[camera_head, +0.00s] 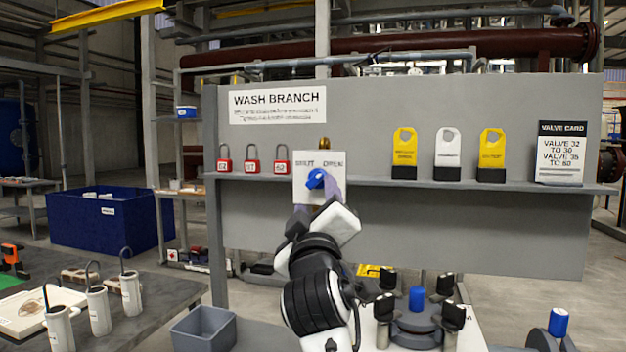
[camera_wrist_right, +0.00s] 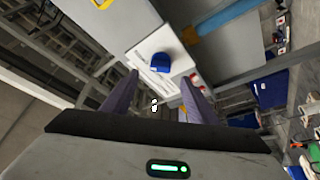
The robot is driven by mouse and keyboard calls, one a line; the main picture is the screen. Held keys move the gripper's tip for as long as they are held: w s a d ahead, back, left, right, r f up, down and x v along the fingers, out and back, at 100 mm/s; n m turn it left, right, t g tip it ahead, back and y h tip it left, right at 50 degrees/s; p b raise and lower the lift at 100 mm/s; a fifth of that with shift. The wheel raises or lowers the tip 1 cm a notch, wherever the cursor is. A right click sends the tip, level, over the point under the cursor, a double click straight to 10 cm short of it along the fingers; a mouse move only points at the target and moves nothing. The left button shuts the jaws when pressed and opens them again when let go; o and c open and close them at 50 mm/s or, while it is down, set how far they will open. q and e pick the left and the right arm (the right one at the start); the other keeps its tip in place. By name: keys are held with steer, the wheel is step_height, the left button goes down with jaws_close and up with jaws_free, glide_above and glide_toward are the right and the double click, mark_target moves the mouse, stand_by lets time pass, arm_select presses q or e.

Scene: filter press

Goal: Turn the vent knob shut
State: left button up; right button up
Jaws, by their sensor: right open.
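The blue vent knob (camera_head: 316,179) sits on a white plate (camera_head: 302,174) marked SHUT on the left and OPEN on the right. The plate is on the front of the grey wash branch panel. My right gripper (camera_head: 320,190) is in front of the plate, its fingers open and partly covering it. In the right wrist view the knob (camera_wrist_right: 162,62) lies ahead of the open fingers (camera_wrist_right: 158,88), with nothing between the fingertips. I cannot tell which label the knob points to. My left gripper is out of view.
Red padlocks (camera_head: 252,160) and yellow and white tags (camera_head: 448,150) stand on the panel's shelf (camera_head: 380,182). A valve card (camera_head: 560,152) is at its right end. Below are a grey bin (camera_head: 203,330) and a blue-capped fitting (camera_head: 416,298). Air around the knob looks clear.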

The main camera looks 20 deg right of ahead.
mark_target(315, 182)
steer(key=p+x, duration=0.1)
steer(key=x, duration=0.5)
steer(key=shift+x, duration=0.9)
steer(key=shift+f, duration=0.1)
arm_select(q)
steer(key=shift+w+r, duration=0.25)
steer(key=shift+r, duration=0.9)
arm_select(e)
steer(key=c, duration=1.1)
